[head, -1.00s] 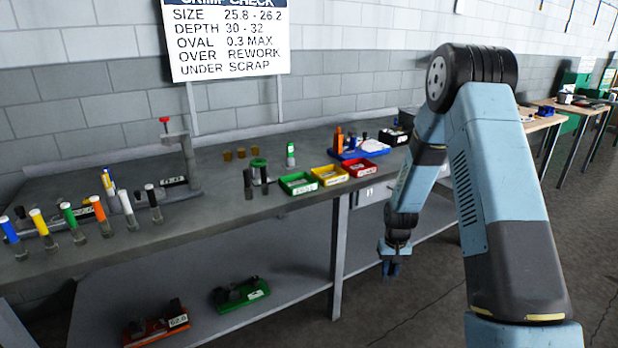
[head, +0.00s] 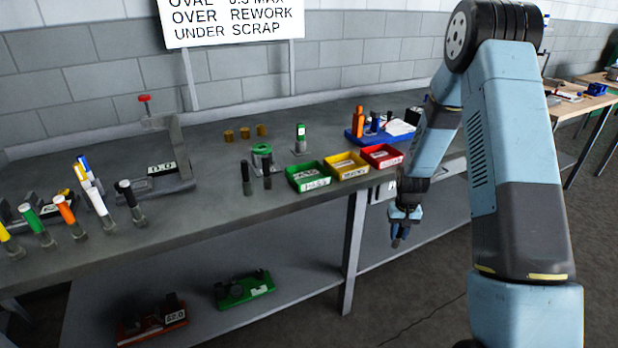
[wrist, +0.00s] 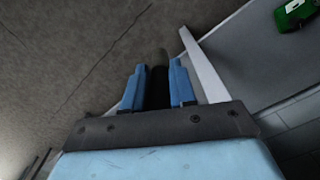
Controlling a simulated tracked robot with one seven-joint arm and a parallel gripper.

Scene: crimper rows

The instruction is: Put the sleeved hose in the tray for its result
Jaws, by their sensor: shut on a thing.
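My gripper (head: 402,238) is beside the front of the bench, lower than its top and to the right of the trays. In the wrist view its blue fingers (wrist: 158,82) are shut on a dark hose with a grey end (wrist: 160,56), the sleeved hose. In the head view the hose is too small to make out clearly. A green tray (head: 313,186), a yellow tray (head: 350,174) and a red tray (head: 385,163) stand in a row at the bench's front edge. Their labels are too small to read. The sign (head: 230,22) shows OVAL 0.3 MAX, OVER REWORK, UNDER SCRAP.
Two dark upright pieces (head: 246,178) stand left of the trays. A gauge stand (head: 180,160) and several colored-handled tools (head: 65,210) are further left. A blue tray (head: 378,140) is behind the red one. The lower shelf holds a green fixture (head: 245,292). Floor on the right is clear.

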